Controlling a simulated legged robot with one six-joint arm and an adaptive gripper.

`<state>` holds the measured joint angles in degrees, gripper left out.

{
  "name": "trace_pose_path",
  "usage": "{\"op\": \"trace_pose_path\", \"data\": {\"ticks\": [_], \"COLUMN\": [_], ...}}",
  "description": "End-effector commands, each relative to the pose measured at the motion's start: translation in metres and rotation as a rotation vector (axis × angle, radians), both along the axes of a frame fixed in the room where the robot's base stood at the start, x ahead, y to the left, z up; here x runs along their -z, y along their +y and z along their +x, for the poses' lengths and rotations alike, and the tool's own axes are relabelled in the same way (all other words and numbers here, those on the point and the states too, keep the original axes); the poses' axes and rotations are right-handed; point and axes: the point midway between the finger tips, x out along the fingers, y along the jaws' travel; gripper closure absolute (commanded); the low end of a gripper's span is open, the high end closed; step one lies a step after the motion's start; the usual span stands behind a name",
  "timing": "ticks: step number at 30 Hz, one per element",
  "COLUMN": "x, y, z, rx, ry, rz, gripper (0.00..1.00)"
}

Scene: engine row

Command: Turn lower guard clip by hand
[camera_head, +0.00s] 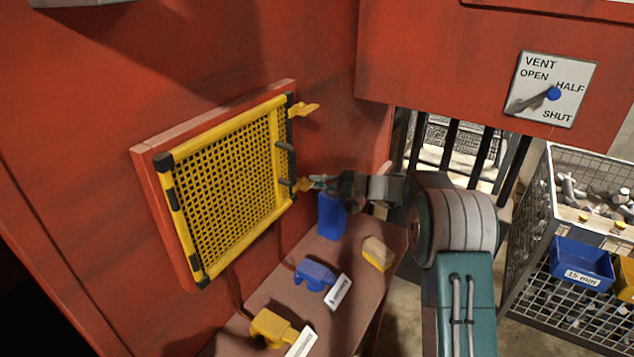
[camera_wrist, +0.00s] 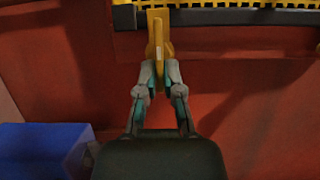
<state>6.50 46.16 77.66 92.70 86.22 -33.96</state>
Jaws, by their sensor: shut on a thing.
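A yellow mesh guard (camera_head: 228,180) with black corner pieces is mounted on the red wall, and it looks closed. The upper yellow clip (camera_head: 304,109) sticks out from its right edge near the top. The lower yellow clip (camera_head: 303,184) is lower on the same edge, partly hidden by my gripper (camera_head: 318,183). In the wrist view the lower clip (camera_wrist: 155,42) stands at the guard's dark edge (camera_wrist: 225,16), and my gripper (camera_wrist: 159,72) has its two fingers closed on the clip's near end, one on each side.
A brown shelf (camera_head: 262,292) below holds a blue block (camera_head: 331,216), a blue clamp-like part (camera_head: 315,274), a yellow one (camera_head: 273,326) and a tan block (camera_head: 377,253). A vent dial plate (camera_head: 540,110) is at upper right. A wire cage with bins (camera_head: 580,262) stands at right.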

Motion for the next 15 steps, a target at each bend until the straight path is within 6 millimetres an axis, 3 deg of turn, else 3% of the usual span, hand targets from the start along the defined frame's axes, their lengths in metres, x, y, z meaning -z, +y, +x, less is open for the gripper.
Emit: {"op": "trace_pose_path", "data": {"ticks": [14, 15], "x": [0.0072, 0.0073], "y": [0.0018, 0.0019], "z": [-0.0007, -0.0007], "rx": [-0.001, -0.001], "ry": [0.025, 0.025], "rz": [0.001, 0.001], "gripper": [1.0, 0.82]}}
